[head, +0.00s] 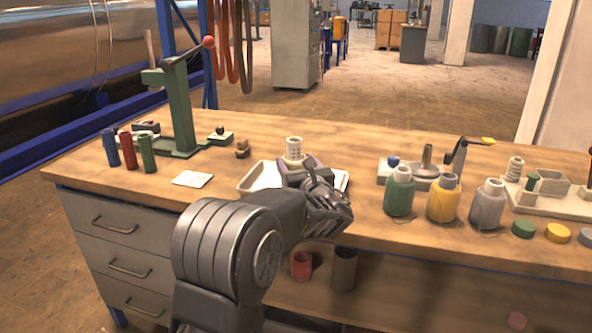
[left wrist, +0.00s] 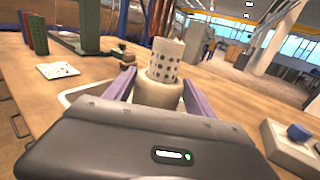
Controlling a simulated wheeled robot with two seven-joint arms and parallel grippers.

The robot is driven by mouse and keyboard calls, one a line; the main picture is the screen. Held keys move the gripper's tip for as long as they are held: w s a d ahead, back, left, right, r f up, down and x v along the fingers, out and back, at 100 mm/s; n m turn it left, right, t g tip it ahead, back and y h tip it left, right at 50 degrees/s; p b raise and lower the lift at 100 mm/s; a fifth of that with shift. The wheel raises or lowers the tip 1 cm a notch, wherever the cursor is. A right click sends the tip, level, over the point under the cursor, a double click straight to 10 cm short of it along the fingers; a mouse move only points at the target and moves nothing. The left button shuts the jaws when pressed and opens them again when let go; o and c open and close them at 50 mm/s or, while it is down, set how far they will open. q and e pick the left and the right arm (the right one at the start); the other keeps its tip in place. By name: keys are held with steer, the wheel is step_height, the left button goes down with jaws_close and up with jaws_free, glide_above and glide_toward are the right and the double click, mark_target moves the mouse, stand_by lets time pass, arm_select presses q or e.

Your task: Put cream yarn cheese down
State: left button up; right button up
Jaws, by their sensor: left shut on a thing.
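The cream yarn cheese (head: 294,161) is a pale wound package on a perforated tube. It stands upright at the white tray (head: 254,178) on the workbench. My left gripper (head: 300,172) is shut on the cheese's wound body. The left wrist view shows the cheese (left wrist: 160,90) between the two purple-grey fingers, with its dotted tube standing above them. Whether the cheese's base touches the tray is hidden by the gripper. My right gripper is not in view.
A green stand (head: 180,115) and blue, red and green tubes (head: 129,151) are at left. A white card (head: 192,179) lies left of the tray. Green (head: 399,192), yellow (head: 443,198) and grey (head: 487,205) yarn packages stand at right. Bare wood lies behind the tray.

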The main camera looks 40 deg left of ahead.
arm_select(q)
steer(key=shift+f, duration=0.55)
steer(key=o, duration=1.7)
steer(key=shift+f, duration=0.1)
steer(key=shift+s, duration=0.1)
steer(key=v, duration=1.2)
steer(key=shift+p, duration=0.3)
